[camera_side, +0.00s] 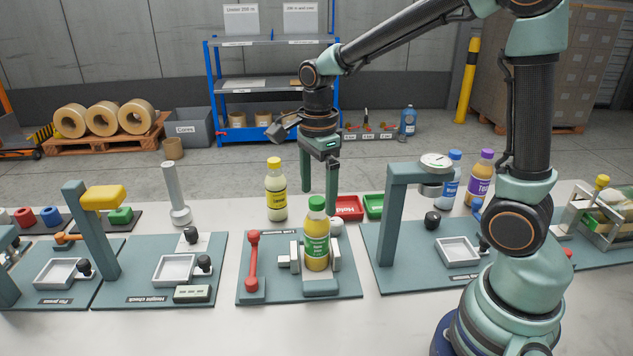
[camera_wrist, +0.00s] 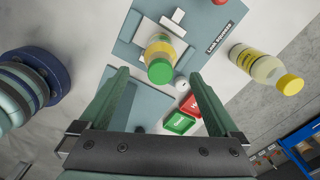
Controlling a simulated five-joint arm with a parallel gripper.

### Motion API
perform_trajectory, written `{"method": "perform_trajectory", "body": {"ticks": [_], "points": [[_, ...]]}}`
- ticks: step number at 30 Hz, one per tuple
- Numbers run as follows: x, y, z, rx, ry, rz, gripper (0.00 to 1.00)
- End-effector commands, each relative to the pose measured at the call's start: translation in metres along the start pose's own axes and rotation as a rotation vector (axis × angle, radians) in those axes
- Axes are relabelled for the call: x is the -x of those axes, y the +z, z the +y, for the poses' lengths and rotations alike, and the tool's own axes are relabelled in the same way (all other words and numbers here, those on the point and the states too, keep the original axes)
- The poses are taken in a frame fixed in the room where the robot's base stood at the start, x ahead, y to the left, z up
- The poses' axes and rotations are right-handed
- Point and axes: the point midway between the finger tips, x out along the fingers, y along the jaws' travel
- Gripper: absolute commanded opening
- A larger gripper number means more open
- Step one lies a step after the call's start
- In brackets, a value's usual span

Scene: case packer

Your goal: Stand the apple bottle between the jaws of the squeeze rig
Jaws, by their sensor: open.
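The apple bottle (camera_side: 317,249), with a green cap and a green and yellow label, stands upright on the squeeze rig (camera_side: 275,289). Pale jaw blocks (camera_side: 295,258) show on either side of it, so it appears to be between them; whether they touch it is unclear. In the wrist view the bottle (camera_wrist: 158,51) shows cap towards me, over the rig plate (camera_wrist: 128,32). My gripper (camera_side: 318,193) is open and empty, just behind and above the bottle in the side view. In the wrist view its fingers (camera_wrist: 159,80) spread wide to either side of the cap, apart from it.
A yellow-capped bottle (camera_side: 276,195) stands behind the rig. Red (camera_side: 347,207) and green (camera_side: 374,206) trays lie behind it too. A red lever (camera_side: 253,264) rises at the rig's left. A gauge stand (camera_side: 386,220) is to the right, a height-check station (camera_side: 140,285) to the left.

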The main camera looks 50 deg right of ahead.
Motion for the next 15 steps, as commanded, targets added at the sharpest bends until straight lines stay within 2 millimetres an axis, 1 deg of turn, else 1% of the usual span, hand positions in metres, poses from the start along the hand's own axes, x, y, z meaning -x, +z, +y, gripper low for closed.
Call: {"method": "perform_trajectory", "body": {"ticks": [1,6,10,15], "points": [[0.012,0.001,-0.001,0.000,-0.007,-0.002,0.97],[0.042,0.000,-0.001,0.000,-0.004,-0.001,0.97],[0.057,0.000,-0.001,0.000,-0.003,-0.001,0.97],[0.066,-0.001,0.002,0.037,-0.011,-0.003,0.97]]}}
